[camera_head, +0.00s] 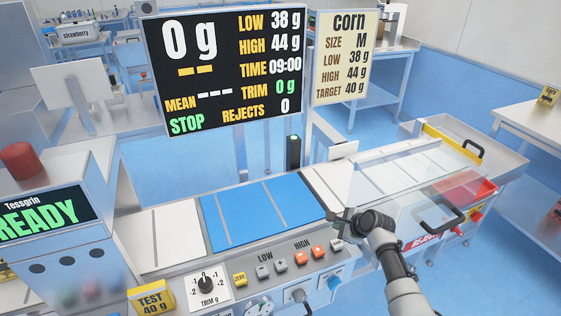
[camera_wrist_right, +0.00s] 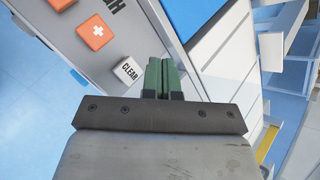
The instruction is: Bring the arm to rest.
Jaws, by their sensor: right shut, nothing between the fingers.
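My right gripper (camera_head: 343,217) reaches in from the lower right over the front edge of the checkweigher, near the right end of the blue weighing belt (camera_head: 262,213). In the right wrist view its two green fingertips (camera_wrist_right: 162,76) are together with nothing between them. The white CLEAR button (camera_wrist_right: 128,70) appears just left of the fingertips in that view; I cannot tell the height of the fingers above the panel. In the head view a white button (camera_head: 337,244) lies just below the gripper. My left gripper is not in view.
The control panel (camera_head: 225,293) with a trim knob (camera_head: 205,283) and orange buttons (camera_head: 318,251) runs along the front. A display (camera_head: 232,70) reads 0 g and STOP. A clear cover (camera_head: 400,185) and red bin (camera_head: 470,190) stand at right. A READY machine (camera_head: 60,250) stands at left.

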